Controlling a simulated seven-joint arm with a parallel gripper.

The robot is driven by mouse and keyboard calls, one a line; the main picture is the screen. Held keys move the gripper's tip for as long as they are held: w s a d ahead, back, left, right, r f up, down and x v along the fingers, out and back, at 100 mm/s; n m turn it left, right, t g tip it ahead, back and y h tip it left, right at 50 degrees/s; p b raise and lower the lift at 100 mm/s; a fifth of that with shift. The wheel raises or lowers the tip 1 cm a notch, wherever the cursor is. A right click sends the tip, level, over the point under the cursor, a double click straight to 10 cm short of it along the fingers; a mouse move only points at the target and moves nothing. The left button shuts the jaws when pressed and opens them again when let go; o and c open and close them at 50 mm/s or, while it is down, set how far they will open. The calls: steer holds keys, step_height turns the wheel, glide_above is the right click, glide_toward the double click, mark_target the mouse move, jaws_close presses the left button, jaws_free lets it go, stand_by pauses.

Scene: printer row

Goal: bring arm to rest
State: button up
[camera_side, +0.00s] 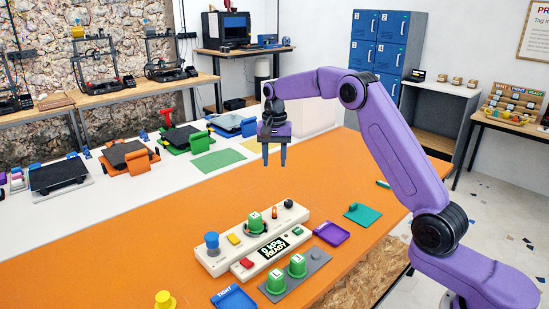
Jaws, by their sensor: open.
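My gripper (274,158) hangs over the far part of the orange table (350,179), fingers pointing down. The fingers are apart with nothing between them. The gripper is well above the table top and clear of every object on it. My purple arm reaches in from the right side of the picture, bent at the elbow.
A grey plate (311,265) holds two green cups. Blue (234,298) and purple (331,234) trays lie nearby. The orange surface right of the gripper is mostly clear.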

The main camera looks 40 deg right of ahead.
steer(key=s+a+r+n, duration=0.2)
steer(key=s+a+n, duration=0.4)
steer(key=s, duration=0.4)
steer(key=s+a+r+n, duration=0.2)
steer(key=s+a+n, duration=0.3)
steer(key=s+a, duration=0.45)
steer(key=s+d+f+n, duration=0.1)
steer(key=s+d+n, duration=0.1)
steer(key=s, duration=0.6)
steer(key=s+d+f+n, duration=0.1)
steer(key=s+d+n, duration=0.1)
steer(key=s+n, duration=0.3)
steer(key=s+d+f+n, duration=0.1)
steer(key=s+d+n, duration=0.1)
steer(key=s, duration=1)
steer(key=shift+s+d+f+n, duration=0.25)
steer(key=shift+f+n, duration=0.15)
steer(key=shift+n, duration=0.5)
